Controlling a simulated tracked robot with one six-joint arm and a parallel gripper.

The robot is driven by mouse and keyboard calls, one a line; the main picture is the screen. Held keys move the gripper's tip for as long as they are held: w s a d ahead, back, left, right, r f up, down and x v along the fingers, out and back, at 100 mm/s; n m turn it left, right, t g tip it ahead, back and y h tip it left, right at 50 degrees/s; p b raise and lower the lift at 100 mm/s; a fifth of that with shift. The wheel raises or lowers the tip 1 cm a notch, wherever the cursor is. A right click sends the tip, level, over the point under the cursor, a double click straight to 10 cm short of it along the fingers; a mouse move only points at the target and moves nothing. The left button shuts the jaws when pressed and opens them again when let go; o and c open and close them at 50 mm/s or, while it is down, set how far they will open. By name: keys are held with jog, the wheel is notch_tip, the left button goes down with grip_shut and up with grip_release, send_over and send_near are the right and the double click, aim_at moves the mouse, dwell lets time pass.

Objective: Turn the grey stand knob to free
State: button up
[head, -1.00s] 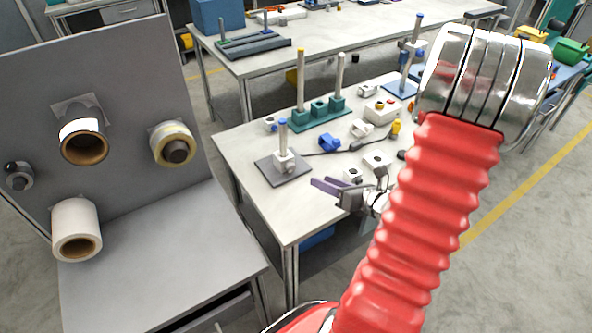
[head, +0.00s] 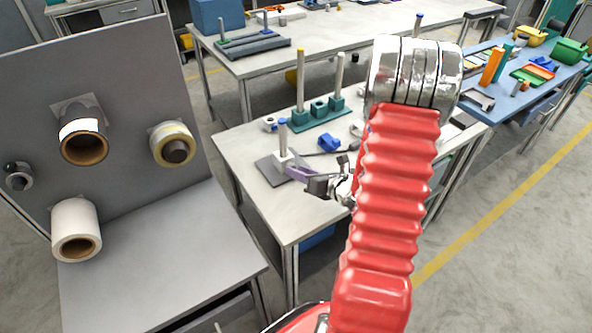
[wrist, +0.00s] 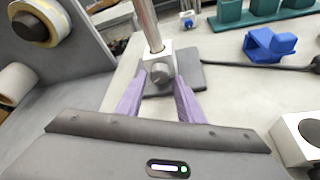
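The grey stand has a dark grey base plate (head: 268,172), an upright metal post with a blue top (head: 282,122) and a white block (wrist: 152,57) low on the post. Its round grey knob (wrist: 161,71) sits on the face of the block towards me in the wrist view. The knob's setting cannot be told. My gripper (wrist: 160,84) has two purple fingers spread apart, one each side of the knob, with nothing clearly clamped. In the head view my gripper (head: 289,168) is at the stand's block and hides the knob.
A teal stand (head: 318,117) with posts is behind on the same table. A blue piece (wrist: 270,45) and a dark cable lie to the right in the wrist view. A white block (wrist: 300,140) is at lower right. A grey panel with reels (head: 84,140) stands at left.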

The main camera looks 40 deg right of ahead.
jog(key=shift+x, duration=1.1)
jog(key=shift+c, duration=0.6)
jog(key=c, duration=0.6)
jog(key=shift+d, duration=0.15)
jog(key=shift+c, duration=0.3)
